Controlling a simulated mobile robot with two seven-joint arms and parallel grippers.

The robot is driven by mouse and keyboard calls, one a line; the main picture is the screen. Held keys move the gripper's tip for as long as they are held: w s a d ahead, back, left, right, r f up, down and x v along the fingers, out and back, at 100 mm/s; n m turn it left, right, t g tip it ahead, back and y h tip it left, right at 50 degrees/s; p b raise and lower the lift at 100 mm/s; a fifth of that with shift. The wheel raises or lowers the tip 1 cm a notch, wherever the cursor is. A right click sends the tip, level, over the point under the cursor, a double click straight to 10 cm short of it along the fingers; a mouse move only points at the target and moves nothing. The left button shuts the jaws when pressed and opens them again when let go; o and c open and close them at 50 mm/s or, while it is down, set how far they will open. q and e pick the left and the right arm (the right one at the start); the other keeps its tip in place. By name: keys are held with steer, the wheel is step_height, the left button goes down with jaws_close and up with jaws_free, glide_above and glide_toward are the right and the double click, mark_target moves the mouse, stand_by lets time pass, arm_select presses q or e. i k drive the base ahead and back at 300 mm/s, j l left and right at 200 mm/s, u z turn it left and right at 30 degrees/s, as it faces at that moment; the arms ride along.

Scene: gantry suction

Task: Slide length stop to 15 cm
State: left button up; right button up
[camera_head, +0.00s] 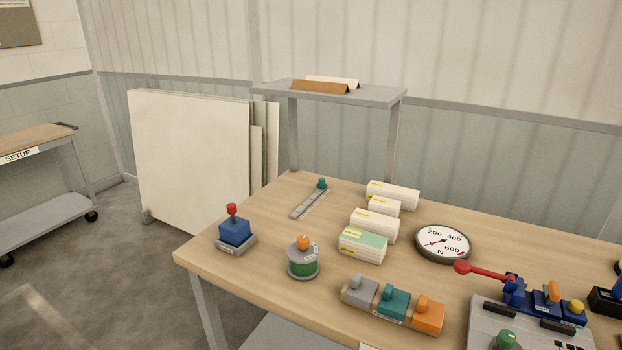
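A grey flat rail with scale marks (309,204) lies on the wooden table, left of the white blocks. A small teal knob (322,184) sits at the rail's far end; it looks like the length stop. The scale's numbers are too small to read, so I cannot tell its setting. Neither of my grippers is in view.
The table (230,268) also holds a blue box with a red knob (235,233), a green cylinder with an orange knob (303,261), several white blocks (375,223), a dial gauge (443,243), three coloured switches (393,304) and a red-handled lever (490,273). A grey shelf (380,95) stands behind.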

mark_target(321, 185)
steer(key=i+j+u, duration=0.3)
steer(key=j, duration=0.2)
steer(key=i+j+u, duration=0.25)
steer(key=j, duration=0.2)
steer(key=i+j+u, duration=0.55)
steer(key=u, duration=0.2)
steer(key=i+j+u, duration=0.1)
steer(key=i+u, duration=0.25)
steer(key=i+z, duration=0.25)
steer(key=i, duration=0.2)
steer(key=i+j+z, duration=0.25)
steer(key=i, duration=0.2)
steer(key=i+j+z, duration=0.25)
steer(key=i, duration=0.2)
steer(key=i+z, duration=0.15)
steer(key=z, duration=0.25)
steer(key=i+z, duration=0.15)
steer(key=z, duration=0.25)
steer(key=i+j+z, duration=0.15)
steer(key=z, duration=0.25)
steer(key=i+j+z, duration=0.1)
steer(key=z, duration=0.3)
